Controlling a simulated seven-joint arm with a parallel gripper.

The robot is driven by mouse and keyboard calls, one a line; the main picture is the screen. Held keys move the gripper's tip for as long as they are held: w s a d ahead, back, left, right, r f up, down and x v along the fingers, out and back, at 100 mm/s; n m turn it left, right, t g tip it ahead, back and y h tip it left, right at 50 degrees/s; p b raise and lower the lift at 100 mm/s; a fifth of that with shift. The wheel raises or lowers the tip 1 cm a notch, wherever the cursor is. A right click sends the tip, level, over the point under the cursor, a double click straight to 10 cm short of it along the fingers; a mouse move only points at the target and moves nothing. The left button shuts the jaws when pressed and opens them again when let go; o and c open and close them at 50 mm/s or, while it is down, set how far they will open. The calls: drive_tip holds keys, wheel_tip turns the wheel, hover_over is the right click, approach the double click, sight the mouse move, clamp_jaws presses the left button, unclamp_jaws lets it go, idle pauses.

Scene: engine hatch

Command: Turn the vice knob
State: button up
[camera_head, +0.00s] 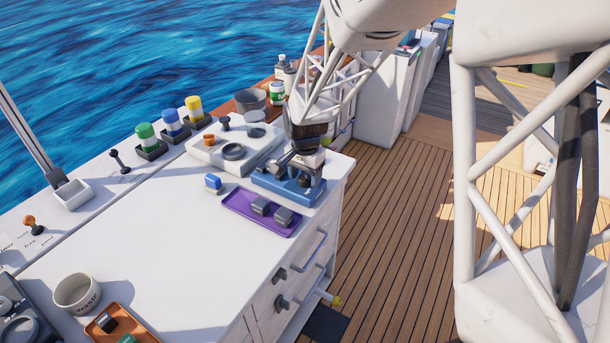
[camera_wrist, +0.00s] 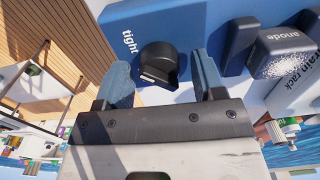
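The vice is a blue block (camera_head: 285,188) near the right end of the white counter in the head view. In the wrist view its blue face (camera_wrist: 185,30) carries the word "tight". A black rounded knob (camera_wrist: 158,62) stands out beside that word. My gripper (camera_wrist: 162,76) is open, with one blue-grey finger on each side of the knob. Gaps show between both fingers and the knob, so it does not look gripped. In the head view my gripper (camera_head: 300,160) is over the vice and hides part of it, including the knob's details.
A purple tray (camera_head: 240,212) with grey blocks lies just in front of the vice, with a small blue block (camera_head: 213,183) beside it. A white unit (camera_head: 215,152) with a dark ring stands behind. A block marked "anode" (camera_wrist: 287,50) sits close to my right finger. The counter's middle is clear.

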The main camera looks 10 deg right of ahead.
sight(306, 176)
idle(0.3)
drive_tip(key=shift+r, duration=3.9)
drive_tip(key=shift+s+r, duration=0.35)
drive_tip(key=shift+s, duration=0.05)
drive_tip(key=s+r+n+t, duration=0.1)
drive_tip(key=s+r+n, duration=0.2)
drive_tip(key=s, duration=0.7)
drive_tip(key=s+d+r+n, duration=0.1)
drive_tip(key=s+r+n, duration=0.2)
drive_tip(key=s, duration=0.6)
drive_tip(key=s+r+n+t, duration=0.1)
drive_tip(key=s+r+n, duration=0.2)
drive_tip(key=s, duration=0.7)
drive_tip(key=shift+s+d+r+t, duration=0.25)
drive_tip(key=shift+s+r+t, duration=0.1)
drive_tip(key=shift+r, duration=0.45)
